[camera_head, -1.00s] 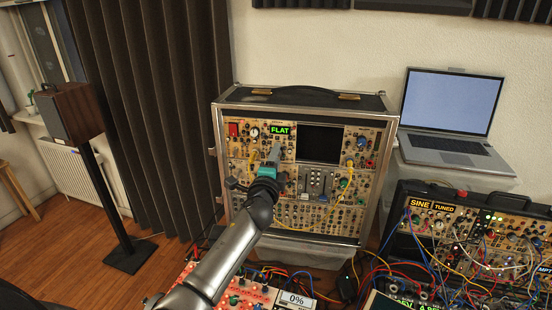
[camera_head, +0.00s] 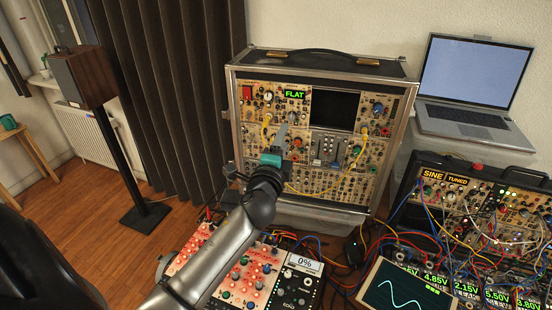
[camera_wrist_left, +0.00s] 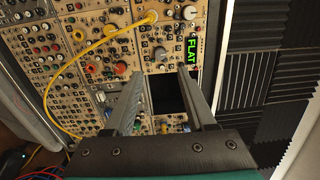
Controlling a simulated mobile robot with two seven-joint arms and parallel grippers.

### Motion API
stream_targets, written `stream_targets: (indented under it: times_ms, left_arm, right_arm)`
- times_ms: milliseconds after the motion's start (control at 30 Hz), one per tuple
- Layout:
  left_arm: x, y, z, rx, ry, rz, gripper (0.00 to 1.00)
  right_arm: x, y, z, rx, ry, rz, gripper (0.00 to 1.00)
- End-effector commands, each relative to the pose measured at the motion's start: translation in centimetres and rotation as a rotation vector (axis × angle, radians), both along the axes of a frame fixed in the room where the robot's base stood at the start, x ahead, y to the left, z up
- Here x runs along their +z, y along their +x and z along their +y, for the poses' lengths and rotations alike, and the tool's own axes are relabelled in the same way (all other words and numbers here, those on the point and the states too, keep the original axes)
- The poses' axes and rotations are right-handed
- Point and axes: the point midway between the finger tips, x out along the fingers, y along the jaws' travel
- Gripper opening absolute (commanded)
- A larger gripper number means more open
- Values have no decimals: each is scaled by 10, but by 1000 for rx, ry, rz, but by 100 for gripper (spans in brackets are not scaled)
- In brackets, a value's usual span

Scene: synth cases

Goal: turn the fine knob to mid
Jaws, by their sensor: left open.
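The synth case (camera_head: 395,135) stands upright against the wall, its tan panel full of small knobs. A green display (camera_head: 294,94) reads FLAT near its top; it also shows in the left wrist view (camera_wrist_left: 192,50). I cannot tell which knob is the fine knob; a pale knob (camera_wrist_left: 189,13) and a dark-centred knob (camera_wrist_left: 160,53) sit near the display. My left gripper (camera_head: 281,133) is in front of the panel, below the display. In the left wrist view its open fingers (camera_wrist_left: 161,76) point at the panel with nothing between them. I cannot judge the gap to the panel.
A yellow cable (camera_wrist_left: 78,60) loops across the panel beside my left gripper. A red module box (camera_head: 245,270), a scope screen (camera_head: 395,288) and a cabled black case (camera_head: 455,170) stand in front and right. A laptop (camera_head: 470,85) is right, a speaker (camera_head: 85,75) left.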

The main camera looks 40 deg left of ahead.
Motion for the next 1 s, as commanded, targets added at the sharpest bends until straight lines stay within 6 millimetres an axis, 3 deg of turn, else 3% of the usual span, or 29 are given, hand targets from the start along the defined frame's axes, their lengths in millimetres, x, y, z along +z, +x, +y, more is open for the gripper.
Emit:
stream_targets:
  times_ms: [200,400,1000]
  left_arm:
    - [-3,-35,-14,0,-1,2,56]
    - [-3,-55,-22,1,-1,2,56]
    - [-2,-62,-24,1,0,1,56]
  right_arm:
    - [-5,0,0,0,0,0,50]
    - [-8,0,0,0,0,0,50]
    - [-8,0,0,0,0,0,50]
